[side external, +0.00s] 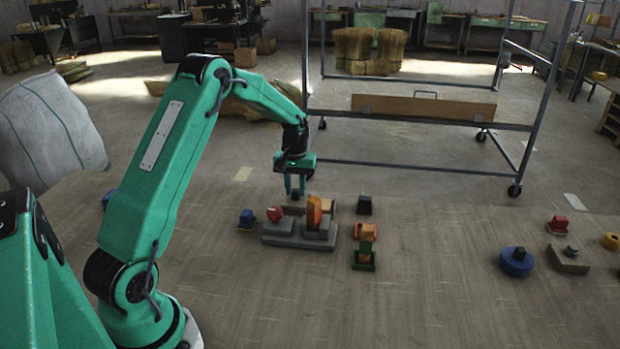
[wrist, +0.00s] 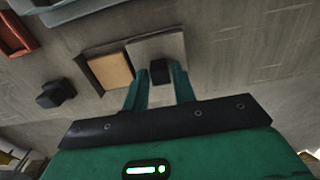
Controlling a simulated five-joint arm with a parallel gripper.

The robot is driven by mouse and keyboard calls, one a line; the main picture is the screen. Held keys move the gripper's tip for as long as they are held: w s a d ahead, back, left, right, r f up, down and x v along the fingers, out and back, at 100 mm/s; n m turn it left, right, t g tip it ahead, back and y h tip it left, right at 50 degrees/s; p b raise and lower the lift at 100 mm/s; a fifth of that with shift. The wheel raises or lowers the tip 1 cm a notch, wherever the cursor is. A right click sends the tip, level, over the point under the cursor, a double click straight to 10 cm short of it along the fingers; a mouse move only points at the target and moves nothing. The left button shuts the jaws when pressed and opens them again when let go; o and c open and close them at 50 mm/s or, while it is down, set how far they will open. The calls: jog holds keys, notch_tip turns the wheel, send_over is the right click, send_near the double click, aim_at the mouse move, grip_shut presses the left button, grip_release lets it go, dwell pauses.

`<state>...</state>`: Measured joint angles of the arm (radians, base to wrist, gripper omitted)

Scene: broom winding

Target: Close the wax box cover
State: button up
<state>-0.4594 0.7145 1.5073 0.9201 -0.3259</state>
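The wax box shows in the wrist view with its tan wax (wrist: 110,70) exposed on the left. A flat grey cover (wrist: 168,46) with a dark knob (wrist: 159,72) lies to the right of the wax. In the side view the tan wax (side external: 327,205) shows partly behind an upright orange piece. My gripper (side external: 295,190) points down just left of the wax. In the wrist view its green fingers (wrist: 160,78) flank the knob closely on both sides and appear shut on it. The cover's underside is hidden.
A grey stepped block (side external: 290,238) with the orange piece (side external: 314,212) and a red piece (side external: 274,214) stands close in front. The front table is clear.

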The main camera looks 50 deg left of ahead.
grip_shut()
jog(key=shift+w+d+r, duration=0.1)
jog(key=shift+w+d, duration=2.7)
jog(key=shift+w, duration=0.1)
jog(key=shift+o, duration=1.7)
grip_release()
jog(key=shift+o, duration=0.5)
jog(key=shift+s, duration=0.1)
notch_tip(320, 180, up, 8)
